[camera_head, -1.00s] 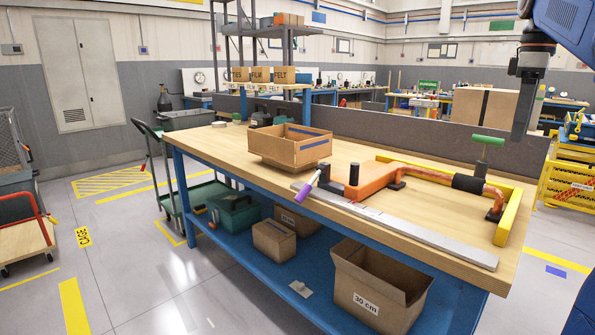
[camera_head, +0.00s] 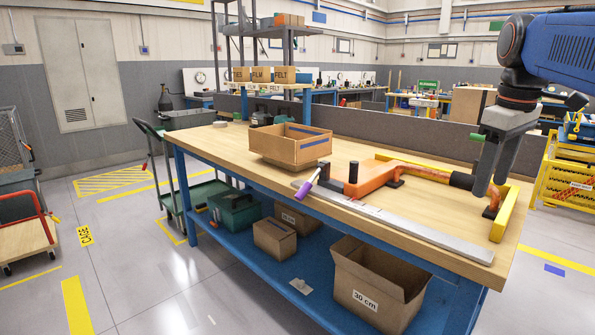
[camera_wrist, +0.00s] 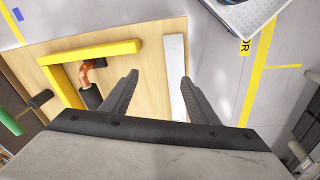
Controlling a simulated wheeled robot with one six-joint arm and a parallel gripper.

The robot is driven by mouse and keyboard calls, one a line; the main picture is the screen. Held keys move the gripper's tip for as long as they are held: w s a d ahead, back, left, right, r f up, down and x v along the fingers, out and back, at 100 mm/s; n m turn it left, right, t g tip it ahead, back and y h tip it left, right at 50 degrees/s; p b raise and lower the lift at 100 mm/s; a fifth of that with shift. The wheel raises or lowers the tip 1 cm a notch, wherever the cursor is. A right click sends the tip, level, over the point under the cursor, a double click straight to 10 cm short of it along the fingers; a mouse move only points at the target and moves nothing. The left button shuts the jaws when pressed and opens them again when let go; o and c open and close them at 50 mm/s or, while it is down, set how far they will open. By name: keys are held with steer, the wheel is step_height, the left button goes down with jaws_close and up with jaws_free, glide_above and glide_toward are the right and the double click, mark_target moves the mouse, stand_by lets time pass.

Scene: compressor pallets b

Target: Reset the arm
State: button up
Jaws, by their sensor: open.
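My gripper (camera_head: 488,190) hangs from my blue arm at the right of the head view, over the right end of the wooden workbench (camera_head: 225,143). Its fingers point down in front of the orange pipe tool (camera_head: 380,174) and near the yellow square frame (camera_head: 505,213). The yellow frame (camera_wrist: 95,52) lies left of the fingers there, and a grey metal bar (camera_wrist: 174,75) lies near the right finger.
An open cardboard box (camera_head: 290,147) stands on the bench, with a purple-handled tool (camera_head: 305,187) in front of it. A long grey bar (camera_head: 400,226) lies along the front edge. The lower blue shelf holds boxes, including one marked 30 cm (camera_head: 370,290). A grey partition (camera_head: 400,128) runs behind.

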steer(key=s+a+f+m+t, duration=0.1)
steer(key=s+a+f+m, duration=0.1)
steer(key=s+f, duration=0.3)
steer(key=s+a+f+m+t, duration=0.1)
steer(key=s+a+f, duration=0.4)
steer(key=f, duration=0.8)
steer(key=s+a+f+m+t, duration=0.1)
steer(key=s+a+f+m, duration=0.1)
steer(key=s+f, duration=0.4)
step_height(320, 180, down, 3)
steer(key=shift+s+a+r+m, duration=0.1)
steer(key=shift+s+a+m, duration=0.1)
steer(key=shift+a+m, duration=0.35)
steer(key=shift+a, duration=0.1)
stand_by(0.8)
